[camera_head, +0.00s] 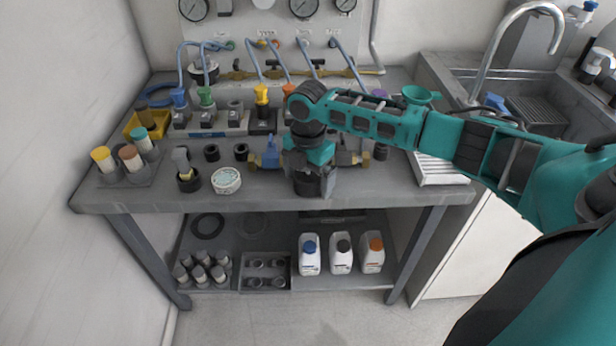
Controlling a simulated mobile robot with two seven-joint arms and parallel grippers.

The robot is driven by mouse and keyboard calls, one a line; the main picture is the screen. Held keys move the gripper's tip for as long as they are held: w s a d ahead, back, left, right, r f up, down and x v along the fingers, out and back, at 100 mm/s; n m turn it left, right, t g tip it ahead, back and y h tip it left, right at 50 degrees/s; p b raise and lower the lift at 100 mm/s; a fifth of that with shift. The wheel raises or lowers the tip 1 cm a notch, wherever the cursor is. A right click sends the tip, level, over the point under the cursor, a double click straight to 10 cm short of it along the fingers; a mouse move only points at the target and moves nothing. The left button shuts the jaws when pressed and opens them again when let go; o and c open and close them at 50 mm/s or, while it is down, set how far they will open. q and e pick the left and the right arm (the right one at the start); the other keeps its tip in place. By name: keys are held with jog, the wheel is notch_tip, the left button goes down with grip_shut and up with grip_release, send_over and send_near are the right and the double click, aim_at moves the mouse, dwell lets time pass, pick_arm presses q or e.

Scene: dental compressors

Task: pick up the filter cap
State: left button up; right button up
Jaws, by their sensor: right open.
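My right arm reaches in from the right over the grey bench. Its gripper (313,188) points down at the bench's front middle and is open. The gripper body hides what lies directly beneath it, so I cannot tell whether anything is between its fingers. I cannot tell for certain which thing is the filter cap. Small black round caps (241,152) stand left of the gripper, near a black round piece with a yellow insert (188,179) and a white round dish (226,180). My left gripper is not in view.
The bench (130,200) holds a blue-and-brass valve (270,154) beside my gripper, coloured-top fittings (262,97) behind, and a rack of capped cylinders (132,158) at left. A white ribbed tray (440,168) and a sink (520,88) are at right. Bottles (341,254) stand on the lower shelf.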

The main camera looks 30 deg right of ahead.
jog(key=c, duration=1.1)
jog(key=shift+o, duration=0.2)
